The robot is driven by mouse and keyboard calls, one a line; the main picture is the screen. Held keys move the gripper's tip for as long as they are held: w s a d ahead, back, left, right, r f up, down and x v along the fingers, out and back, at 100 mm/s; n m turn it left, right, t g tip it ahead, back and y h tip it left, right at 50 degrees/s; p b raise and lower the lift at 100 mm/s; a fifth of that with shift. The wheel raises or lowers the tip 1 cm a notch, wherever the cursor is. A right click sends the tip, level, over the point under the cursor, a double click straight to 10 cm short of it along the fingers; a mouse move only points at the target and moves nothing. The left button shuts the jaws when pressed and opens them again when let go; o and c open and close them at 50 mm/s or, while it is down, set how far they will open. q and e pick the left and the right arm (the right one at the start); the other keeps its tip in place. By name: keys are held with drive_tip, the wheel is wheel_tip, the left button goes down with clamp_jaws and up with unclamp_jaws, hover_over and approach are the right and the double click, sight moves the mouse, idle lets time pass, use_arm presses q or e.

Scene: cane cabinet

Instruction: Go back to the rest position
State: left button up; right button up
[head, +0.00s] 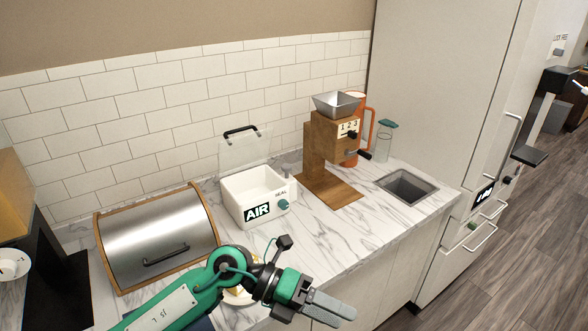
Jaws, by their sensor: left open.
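My left gripper (346,318) is open, with its grey fingers pointing to the lower right. It hangs over the front edge of the marble counter (330,240), and nothing shows between its fingers. My green and black left arm comes in from the bottom left. My right gripper is not in view.
A steel-lidded bread box (155,235), shut, stands left of a white AIR cooker (250,195) with its clear lid up. A wooden grinder (317,150), an orange jug (369,125), a glass bottle (385,142) and a sink (405,186) are farther right. My arm partly hides a plate (240,295).

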use_arm(q)
wheel_tip(320, 180, up, 9)
drive_tip(key=w+n+t+h, duration=0.2)
drive_tip(key=n+t+h, duration=0.35)
drive_tip(key=h, duration=0.25)
drive_tip(key=w+a+r+n+t+y, duration=0.2)
drive_tip(key=w+a+n+t, duration=0.4)
drive_tip(key=n+t, duration=0.8)
drive_tip(key=a+f+n+t+y, duration=0.1)
drive_tip(key=a+f+n+y, duration=1.6)
drive_tip(key=a+n+y, duration=0.15)
drive_tip(key=s+a+f+n+g+y, duration=0.1)
drive_tip(key=s+a+f+n+g, duration=0.1)
drive_tip(key=s+f+g, duration=0.7)
drive_tip(key=s+a+f+n+g, duration=0.1)
drive_tip(key=s+a+f+g, duration=0.2)
drive_tip(key=s+f, duration=0.7)
drive_tip(key=s+f+g, duration=0.2)
drive_tip(key=s+f, duration=0.1)
drive_tip(key=f, duration=2.6)
drive_tip(key=s+a+f, duration=0.3)
drive_tip(key=s+f, duration=1.5)
drive_tip(key=s, duration=0.1)
drive_tip(key=shift+f+g, duration=0.35)
drive_tip(key=shift+f, duration=0.05)
